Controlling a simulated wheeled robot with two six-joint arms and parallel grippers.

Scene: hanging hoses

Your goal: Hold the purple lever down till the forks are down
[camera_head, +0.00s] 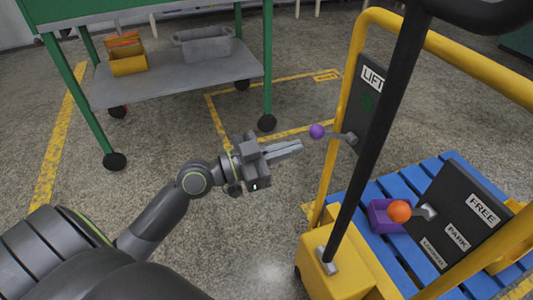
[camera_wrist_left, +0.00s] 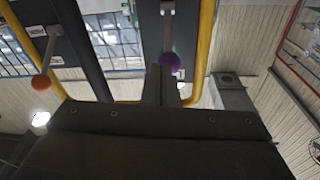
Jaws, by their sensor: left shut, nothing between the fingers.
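The purple lever knob (camera_head: 317,131) sits on a short grey arm at the black LIFT panel (camera_head: 366,100) of a yellow-framed truck. The lever points left, roughly level. My left gripper (camera_head: 300,147) is shut and empty, its fingertips just left of and slightly below the knob, with a small gap in the head view. In the left wrist view, the purple knob (camera_wrist_left: 169,62) shows at the tips of the shut fingers (camera_wrist_left: 160,85); I cannot tell whether they touch. The forks are hidden under the blue pallet (camera_head: 421,172). My right gripper is not in view.
An orange-knobbed lever (camera_head: 399,211) stands at the FREE/PARK panel (camera_head: 462,215) lower right. A dark post (camera_head: 375,130) crosses in front. A purple bin (camera_head: 380,217) is on the pallet. A green-legged cart (camera_head: 180,81) with bins stands upper left; floor between is clear.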

